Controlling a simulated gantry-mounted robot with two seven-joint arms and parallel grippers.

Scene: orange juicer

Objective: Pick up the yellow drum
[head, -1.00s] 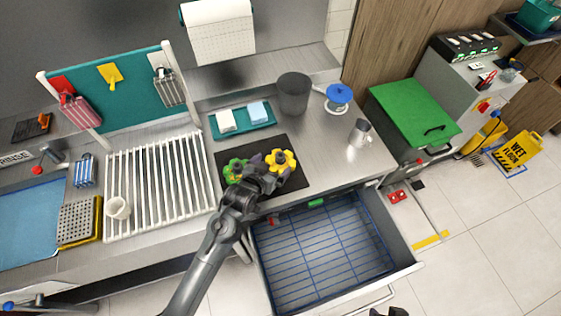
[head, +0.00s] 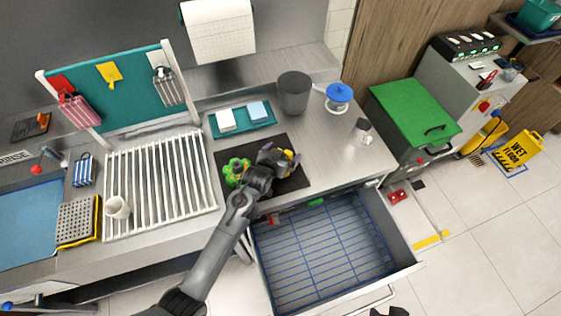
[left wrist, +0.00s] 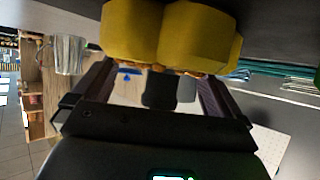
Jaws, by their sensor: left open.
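The yellow drum, a lobed yellow piece (head: 296,158), is on the dark mat and mostly hidden by my left gripper in the head view. In the left wrist view its yellow lobes (left wrist: 170,35) fill the top, just beyond the fingers. My left gripper (head: 283,156) is open over the drum; its two dark fingers also show in the left wrist view (left wrist: 152,78), spread apart. I cannot tell whether they touch the drum. A small dark tip of what may be my right gripper (head: 388,311) shows at the bottom edge; its jaws cannot be read.
A green lobed piece (head: 236,171) sits just left of my left gripper on the dark mat (head: 290,184). Behind are a teal tray (head: 243,125) with two blocks and a grey bin (head: 294,92). An open drawer (head: 325,250) juts out in front. A metal cup (head: 358,134) stands right.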

